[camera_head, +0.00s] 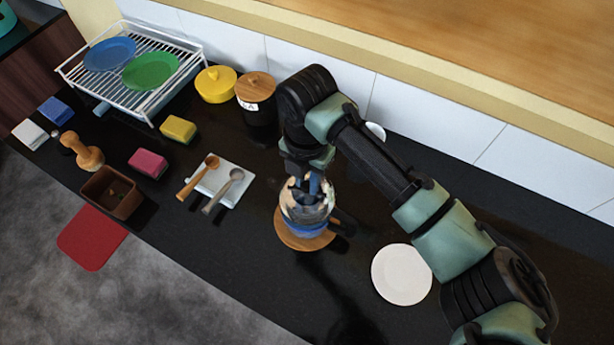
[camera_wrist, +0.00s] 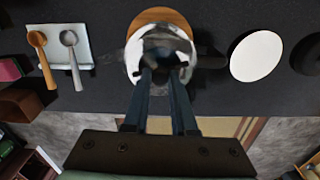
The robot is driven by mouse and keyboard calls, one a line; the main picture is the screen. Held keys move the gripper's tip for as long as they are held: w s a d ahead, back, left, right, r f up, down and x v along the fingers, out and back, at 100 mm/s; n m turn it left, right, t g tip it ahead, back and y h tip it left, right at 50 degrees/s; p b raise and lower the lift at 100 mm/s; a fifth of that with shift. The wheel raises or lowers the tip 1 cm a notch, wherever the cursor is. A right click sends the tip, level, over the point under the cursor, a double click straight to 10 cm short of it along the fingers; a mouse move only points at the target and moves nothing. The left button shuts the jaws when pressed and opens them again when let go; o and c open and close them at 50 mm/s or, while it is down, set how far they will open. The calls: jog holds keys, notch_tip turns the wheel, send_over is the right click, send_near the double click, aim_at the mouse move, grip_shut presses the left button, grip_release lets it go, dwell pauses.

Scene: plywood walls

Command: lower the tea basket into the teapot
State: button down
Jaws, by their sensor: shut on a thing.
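The shiny teapot (camera_head: 304,213) with a blue lower band stands on a round wooden board (camera_head: 294,241) in the middle of the dark counter. In the wrist view the teapot (camera_wrist: 135,62) is round and silvery, with a dark handle at its right. My gripper (camera_head: 308,186) points down over the teapot's top. In the wrist view my gripper's (camera_wrist: 166,72) fingers are close together at the dark opening. It is shut on the tea basket, which is mostly hidden by the fingers and the dark opening; how deep it sits I cannot tell.
A white tray (camera_head: 223,193) with two scoops lies to the left. A white plate (camera_head: 401,274) lies to the right, below my arm. A dark canister (camera_head: 260,112) with a wooden lid and a yellow pot (camera_head: 216,84) stand behind. Counter in front of the board is clear.

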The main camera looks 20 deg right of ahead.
jog(key=shift+f, duration=0.1)
dwell(0.3)
jog(key=shift+f+b, duration=0.8)
jog(key=shift+f, duration=0.35)
jog(key=shift+f, duration=0.2)
jog(key=shift+c, duration=1.2)
grip_release()
jog(key=shift+r, duration=0.1)
